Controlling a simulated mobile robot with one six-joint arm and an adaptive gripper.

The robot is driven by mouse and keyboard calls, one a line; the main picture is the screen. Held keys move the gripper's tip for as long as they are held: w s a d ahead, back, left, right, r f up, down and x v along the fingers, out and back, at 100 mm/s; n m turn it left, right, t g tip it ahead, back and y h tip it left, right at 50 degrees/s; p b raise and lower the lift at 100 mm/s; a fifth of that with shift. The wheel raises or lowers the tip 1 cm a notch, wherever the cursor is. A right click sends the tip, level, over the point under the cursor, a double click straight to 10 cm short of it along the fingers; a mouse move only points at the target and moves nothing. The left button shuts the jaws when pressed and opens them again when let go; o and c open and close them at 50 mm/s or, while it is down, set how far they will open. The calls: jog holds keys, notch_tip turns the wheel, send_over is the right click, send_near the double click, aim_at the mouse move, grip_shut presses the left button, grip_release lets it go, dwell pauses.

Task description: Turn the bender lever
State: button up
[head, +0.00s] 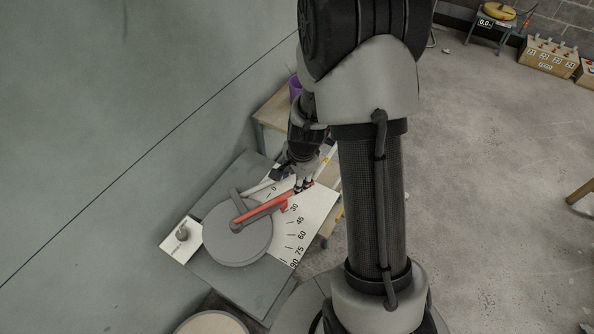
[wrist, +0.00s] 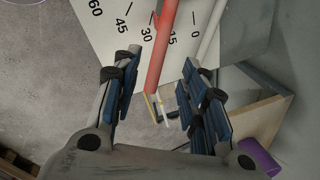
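The bender lever (head: 262,208) is a red bar running from the pivot over the round grey disc (head: 238,246) to the edge of the white angle plate (head: 312,212). In the wrist view the lever (wrist: 162,55) lies between the 15 and 30 marks. My gripper (head: 304,184) is at the lever's outer end. In the wrist view my gripper (wrist: 160,60) is open, with the lever's end between its blue-padded fingers and a gap on both sides. A pale grey tube (wrist: 211,32) lies near the 0 mark. My wrist hides part of the plate in the head view.
A wooden bench with a purple container (head: 295,88) stands behind the bender. A grey wall (head: 110,110) is close on the left. A numbered box (head: 548,57) and a stool (head: 492,24) stand far right. The concrete floor on the right is mostly clear.

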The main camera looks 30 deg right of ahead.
jog(key=shift+s+r, duration=0.25)
jog(key=shift+r, duration=0.9)
jog(key=shift+s+r, duration=0.25)
jog(key=shift+r, duration=0.85)
jog(key=s+a+r+n, duration=0.2)
jog(key=a+r+n, duration=0.25)
jog(key=r, duration=0.55)
jog(key=s+a+r+n+t, duration=0.1)
jog(key=s+a+r+n, duration=0.2)
jog(key=s+r+n, duration=0.3)
jog(key=s+a+r+n+t, duration=0.1)
jog(key=s+a+r+n, duration=0.2)
jog(key=s+r+n, duration=0.3)
jog(key=s+n, duration=0.1)
jog(key=s, duration=0.4)
jog(key=shift+s+a, duration=0.2)
jog(key=shift+r, duration=0.15)
